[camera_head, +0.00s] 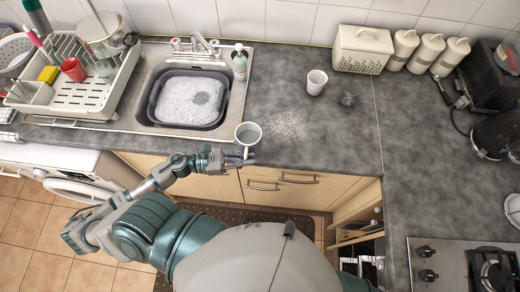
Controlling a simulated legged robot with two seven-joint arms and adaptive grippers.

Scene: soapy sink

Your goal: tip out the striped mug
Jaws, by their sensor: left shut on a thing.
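The striped mug (247,141) is at the front edge of the counter, just right of the sink's front corner. I cannot tell whether the mug touches the counter. The sink (240,98) holds a dark basin (151,112) full of white suds. My right gripper is not in view.
A soap bottle (240,63) stands behind the sink's right side. A dish rack (92,100) is at left, a bread bin (362,50) at the back. The counter's middle right is clear.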

